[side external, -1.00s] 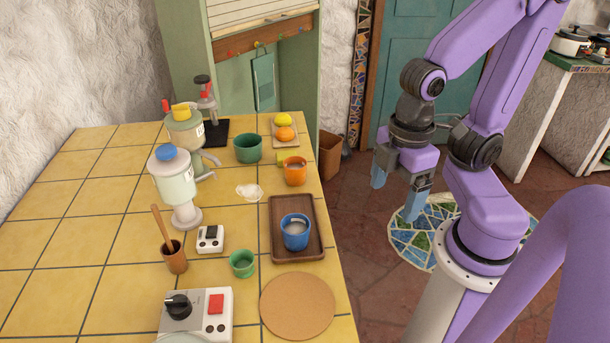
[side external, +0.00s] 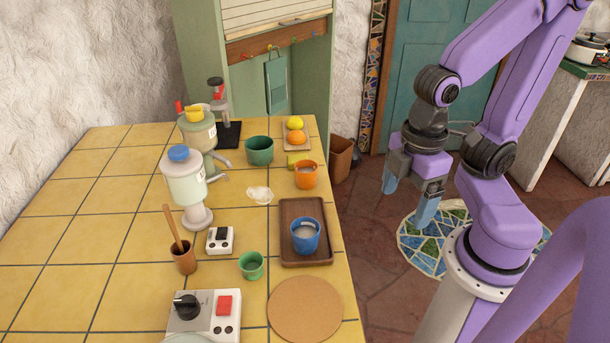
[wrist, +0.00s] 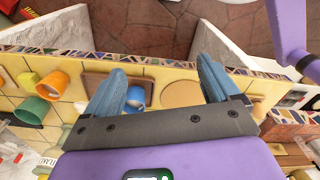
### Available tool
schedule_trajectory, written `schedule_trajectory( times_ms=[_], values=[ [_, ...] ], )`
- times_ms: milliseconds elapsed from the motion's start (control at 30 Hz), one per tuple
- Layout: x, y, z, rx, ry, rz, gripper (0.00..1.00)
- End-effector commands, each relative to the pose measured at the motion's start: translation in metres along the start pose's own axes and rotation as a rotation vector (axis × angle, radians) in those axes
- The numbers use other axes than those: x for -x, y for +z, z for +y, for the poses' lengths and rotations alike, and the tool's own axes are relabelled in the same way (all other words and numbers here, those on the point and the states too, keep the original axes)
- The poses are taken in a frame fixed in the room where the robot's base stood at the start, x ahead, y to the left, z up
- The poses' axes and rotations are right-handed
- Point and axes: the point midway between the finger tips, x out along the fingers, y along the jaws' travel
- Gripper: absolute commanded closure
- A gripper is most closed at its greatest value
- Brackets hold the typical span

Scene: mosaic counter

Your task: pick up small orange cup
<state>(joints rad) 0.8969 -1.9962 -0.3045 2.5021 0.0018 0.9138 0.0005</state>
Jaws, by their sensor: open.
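The small orange cup (side external: 306,176) stands at the right edge of the tiled counter in the side view, between the fruit plate and the brown tray. It also shows at the left of the wrist view (wrist: 54,84). My gripper (side external: 408,197) hangs off the counter's right side, over the floor, well apart from the cup. Its two blue fingers are spread and empty. In the wrist view the open fingers (wrist: 160,72) frame part of the counter, with the cup outside them to the left.
A brown tray (side external: 288,257) holds a blue cup (side external: 305,237). A green cup (side external: 259,151) and a plate with an orange (side external: 297,138) and a lemon are near the orange cup. A cork mat (side external: 304,309) lies at the front. Dispensers (side external: 185,184) stand further left.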

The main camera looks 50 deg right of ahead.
Motion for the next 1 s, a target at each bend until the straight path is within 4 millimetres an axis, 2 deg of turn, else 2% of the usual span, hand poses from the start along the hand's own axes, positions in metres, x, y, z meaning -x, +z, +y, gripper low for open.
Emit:
schedule_trajectory(
  times_ms=[367,533,767,1000],
  values=[
    [0.0,-0.001,0.001,0.003,0.0,0.0,0.12],
    [0.004,-0.014,0.013,0.075,0.002,-0.002,0.12],
    [0.015,-0.05,0.061,0.327,0.005,-0.009,0.12],
    [0.024,-0.076,0.124,0.615,0.002,-0.019,0.12]
  ],
)
